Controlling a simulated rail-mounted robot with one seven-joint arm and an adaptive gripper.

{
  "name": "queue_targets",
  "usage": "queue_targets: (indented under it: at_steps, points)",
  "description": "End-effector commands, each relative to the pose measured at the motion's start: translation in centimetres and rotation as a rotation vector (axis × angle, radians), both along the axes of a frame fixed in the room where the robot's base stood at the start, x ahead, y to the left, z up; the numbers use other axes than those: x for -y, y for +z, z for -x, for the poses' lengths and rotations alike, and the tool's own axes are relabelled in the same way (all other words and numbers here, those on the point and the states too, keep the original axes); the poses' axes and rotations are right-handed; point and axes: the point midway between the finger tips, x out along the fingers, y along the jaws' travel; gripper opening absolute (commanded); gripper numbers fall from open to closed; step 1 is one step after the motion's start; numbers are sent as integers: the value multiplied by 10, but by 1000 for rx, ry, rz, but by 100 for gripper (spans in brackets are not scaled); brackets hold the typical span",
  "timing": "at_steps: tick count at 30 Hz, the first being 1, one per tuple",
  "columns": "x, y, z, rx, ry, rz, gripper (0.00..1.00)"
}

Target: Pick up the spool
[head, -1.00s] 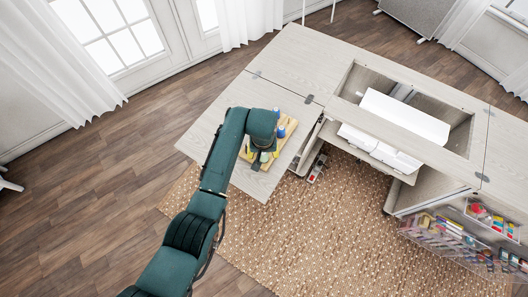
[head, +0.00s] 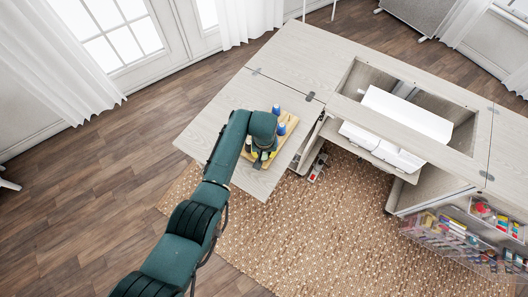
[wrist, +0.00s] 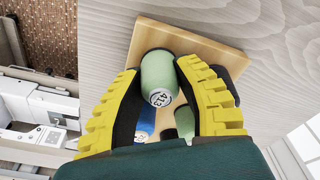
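A light green spool (wrist: 158,78) with a round end label reading "413" is between the two yellow fingers of my gripper (wrist: 157,68) in the wrist view. The fingers flank it closely; the right tip seems to touch it, while contact on the left is unclear. I cannot tell whether they grip it. The wooden spool board (wrist: 215,50) lies behind the spool on the table. A blue spool (wrist: 144,122) and a second green spool (wrist: 184,122) are partly hidden near the palm. In the head view my gripper is over the board (head: 287,137) and mostly hides its front part.
A cabinet opening with a white machine (head: 405,113) is to the right. A clear bin of supplies (head: 450,240) hangs lower right.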

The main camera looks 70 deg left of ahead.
Motion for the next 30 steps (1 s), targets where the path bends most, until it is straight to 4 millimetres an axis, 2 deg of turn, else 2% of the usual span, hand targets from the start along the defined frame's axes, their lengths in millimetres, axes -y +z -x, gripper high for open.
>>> queue_targets:
  at_steps: [11,14,21,24,30]
  points:
    - [0,2,0,0,0,0,13]
    - [0,15,0,0,0,-1,13]
    - [0,72,0,1,0,-2,13]
    - [0,89,0,0,0,-1,13]
    - [0,100,0,-1,0,1,13]
